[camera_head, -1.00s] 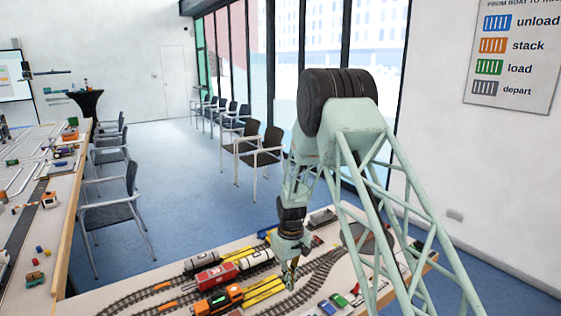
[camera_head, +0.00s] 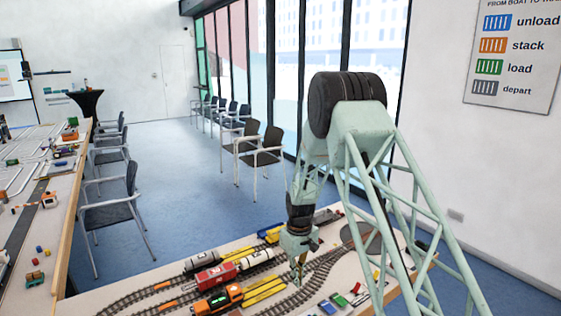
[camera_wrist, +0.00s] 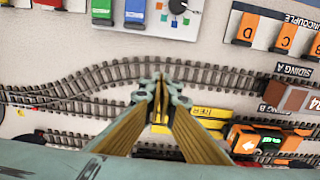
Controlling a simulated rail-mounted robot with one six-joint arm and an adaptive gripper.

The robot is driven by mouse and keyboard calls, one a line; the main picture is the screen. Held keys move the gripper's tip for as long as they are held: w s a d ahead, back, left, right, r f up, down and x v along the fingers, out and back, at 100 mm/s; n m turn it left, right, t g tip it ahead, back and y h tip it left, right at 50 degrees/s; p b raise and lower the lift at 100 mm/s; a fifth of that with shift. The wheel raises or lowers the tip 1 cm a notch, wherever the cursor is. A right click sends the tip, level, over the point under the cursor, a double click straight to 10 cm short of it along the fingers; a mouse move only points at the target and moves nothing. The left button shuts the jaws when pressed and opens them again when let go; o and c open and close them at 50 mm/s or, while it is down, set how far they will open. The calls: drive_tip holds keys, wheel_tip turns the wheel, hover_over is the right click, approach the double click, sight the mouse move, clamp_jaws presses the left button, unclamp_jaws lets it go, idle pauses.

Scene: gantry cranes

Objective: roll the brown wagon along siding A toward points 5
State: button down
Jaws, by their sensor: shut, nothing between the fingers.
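The brown wagon (camera_wrist: 287,96) stands on a track at the right of the wrist view, just below the label SIDING A (camera_wrist: 293,70). The SIDING B label lies beside it. I cannot make the wagon out in the head view. My gripper (camera_wrist: 160,98) is shut and empty, pointing down over the tracks, well to the left of the wagon and apart from it. In the head view my gripper (camera_head: 297,278) is above the track table, right of the orange locomotive. I cannot tell which track junction is points 5.
An orange locomotive (camera_wrist: 256,139) stands on a neighbouring track, with yellow wagons (camera_head: 264,290) beside it. The track left of the brown wagon looks clear.

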drive_tip(key=w+d, duration=0.8)
drive_tip(key=d, duration=0.4)
drive_tip(key=shift+d, duration=0.25)
idle(2.7)
drive_tip(key=shift+w+d, duration=0.25)
idle(0.4)
